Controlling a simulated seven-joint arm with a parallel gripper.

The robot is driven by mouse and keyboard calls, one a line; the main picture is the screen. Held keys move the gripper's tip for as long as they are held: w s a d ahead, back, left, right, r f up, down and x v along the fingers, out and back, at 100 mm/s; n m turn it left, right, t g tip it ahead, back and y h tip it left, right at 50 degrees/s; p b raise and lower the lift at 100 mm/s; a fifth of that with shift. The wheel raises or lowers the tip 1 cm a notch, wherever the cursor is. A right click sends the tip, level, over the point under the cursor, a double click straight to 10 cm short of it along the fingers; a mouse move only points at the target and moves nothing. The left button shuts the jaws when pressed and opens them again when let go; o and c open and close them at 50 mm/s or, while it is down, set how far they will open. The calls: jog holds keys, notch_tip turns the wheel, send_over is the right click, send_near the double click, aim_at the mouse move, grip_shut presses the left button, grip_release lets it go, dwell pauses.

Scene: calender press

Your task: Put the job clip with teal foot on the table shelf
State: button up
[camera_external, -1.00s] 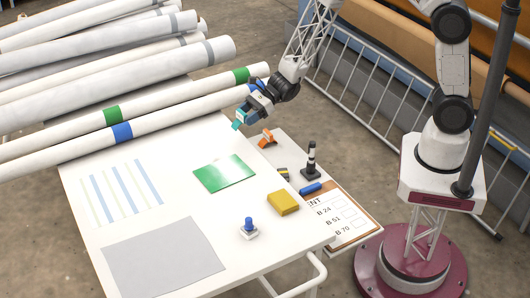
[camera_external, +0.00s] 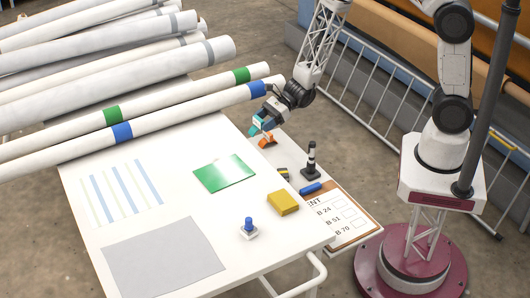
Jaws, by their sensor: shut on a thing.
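My gripper (camera_external: 262,121) is shut on the job clip with teal foot (camera_external: 254,129). Only the teal part shows clearly; the rest of the clip is hidden by the fingers. The gripper is at the far right corner of the white table, beside the far end of the table shelf (camera_external: 290,148). An orange-footed clip (camera_external: 267,141) is just below and right of the teal foot in the picture. I cannot tell whether the held clip touches anything.
On the table are a green sheet (camera_external: 224,173), a yellow block (camera_external: 283,203) and a blue-knobbed piece (camera_external: 248,228). Long white rolls (camera_external: 180,112) lie across the far left.

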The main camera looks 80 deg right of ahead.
jog(key=s+d+f, duration=0.1)
jog(key=s+f, duration=0.2)
jog(key=s, duration=0.5)
jog(key=s+d+f, duration=0.2)
jog(key=s+f, duration=0.1)
jog(key=s, duration=0.5)
jog(key=s+d+f, duration=0.2)
jog(key=s+f, duration=0.1)
jog(key=s, duration=0.6)
jog(key=shift+f+m+t, duration=0.15)
jog(key=shift+m+t, duration=0.15)
send_over(287, 159)
jog(key=s, duration=0.1)
jog(key=shift+s+f, duration=0.2)
jog(key=shift+f, duration=0.5)
jog(key=shift+w, duration=0.1)
jog(key=shift+w, duration=0.25)
jog(key=shift+w+f+h, duration=0.25)
jog(key=shift+f+h, duration=0.05)
jog(key=shift+f, duration=1.5)
